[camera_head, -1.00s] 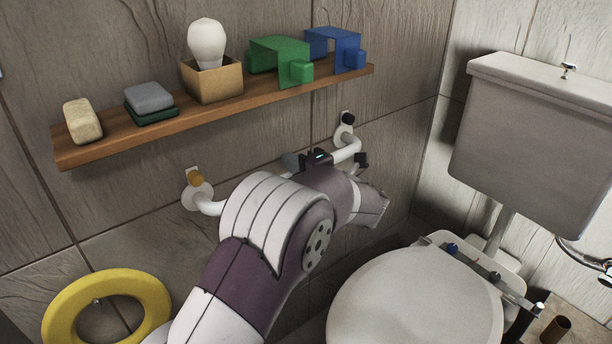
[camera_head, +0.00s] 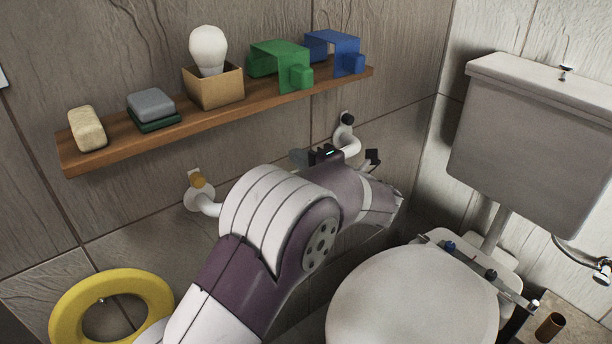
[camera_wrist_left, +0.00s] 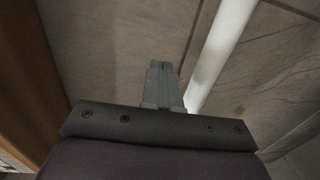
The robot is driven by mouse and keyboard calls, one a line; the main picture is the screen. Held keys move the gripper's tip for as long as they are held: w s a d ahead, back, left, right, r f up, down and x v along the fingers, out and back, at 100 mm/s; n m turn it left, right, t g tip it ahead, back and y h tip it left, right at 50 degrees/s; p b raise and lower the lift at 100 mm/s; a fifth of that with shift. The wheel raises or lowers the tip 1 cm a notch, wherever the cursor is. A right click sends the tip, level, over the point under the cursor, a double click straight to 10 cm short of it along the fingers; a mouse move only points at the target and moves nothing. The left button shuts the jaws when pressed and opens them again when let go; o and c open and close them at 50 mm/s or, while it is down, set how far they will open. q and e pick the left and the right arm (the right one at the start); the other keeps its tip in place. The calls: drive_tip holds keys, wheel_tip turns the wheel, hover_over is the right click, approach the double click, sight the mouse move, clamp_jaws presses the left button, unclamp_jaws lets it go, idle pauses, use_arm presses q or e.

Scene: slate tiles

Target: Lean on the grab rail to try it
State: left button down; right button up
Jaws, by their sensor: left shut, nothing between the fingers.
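The white grab rail (camera_head: 351,147) is fixed to the tiled wall under the shelf, with a round flange at each end. My forearm hides its middle in the head view. It also crosses the left wrist view as a pale bar (camera_wrist_left: 222,45). My left gripper (camera_head: 298,157) is at the rail, with most of it behind my wrist. In the left wrist view its grey fingers (camera_wrist_left: 162,72) are together and empty, just left of the bar. I cannot tell whether they touch it. My right gripper is out of view.
A wooden shelf (camera_head: 222,111) above the rail holds soap, a boxed bulb, and green and blue parts. The toilet (camera_head: 412,300) and its cistern (camera_head: 535,140) stand right of my arm. A yellow ring (camera_head: 68,302) is at lower left.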

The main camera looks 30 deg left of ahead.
use_arm(q)
drive_tip(key=v, duration=0.7)
drive_tip(key=shift+f, duration=0.4)
drive_tip(key=shift+d, duration=0.1)
